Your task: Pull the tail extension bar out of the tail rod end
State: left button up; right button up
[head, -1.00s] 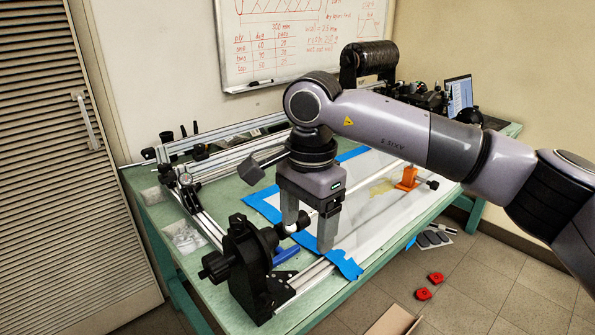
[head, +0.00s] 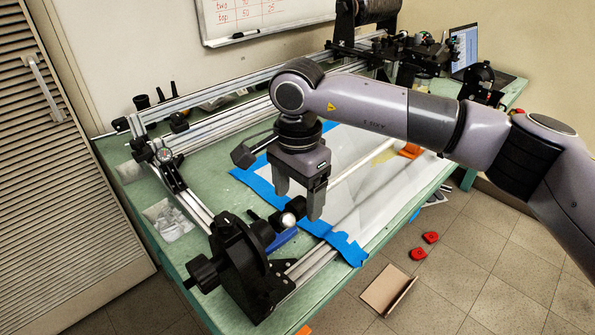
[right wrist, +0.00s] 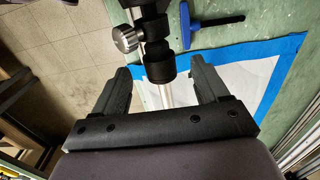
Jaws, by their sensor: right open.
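The tail rod end (right wrist: 158,66) is a black collar with a silver thumbscrew (right wrist: 127,38); in the head view its dark end (head: 300,204) shows between my fingers. A pale, slim bar (right wrist: 166,95) runs from the collar towards my palm in the right wrist view. In the head view a long pale rod (head: 358,158) extends up and right behind my gripper. My right gripper (head: 299,206) points down, open, its fingers on either side of the collar and bar with gaps showing in the right wrist view (right wrist: 160,72). My left gripper is not in view.
The black tail stand (head: 238,262) with its handwheel stands at the table's near end. A blue-handled tool (head: 282,238) lies beside it, by blue tape (head: 345,250) edging a white sheet. An orange block (head: 411,151) stands farther right. Metal rails (head: 215,122) run along the back.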

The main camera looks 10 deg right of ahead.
jog(key=shift+f, duration=0.7)
jog(key=c, duration=1.3)
jog(key=o, duration=0.3)
jog(key=shift+w, duration=0.1)
jog(key=shift+c, duration=0.4)
jog(key=shift+d, duration=0.15)
jog(key=shift+w+d, duration=0.75)
jog(key=shift+d, duration=0.25)
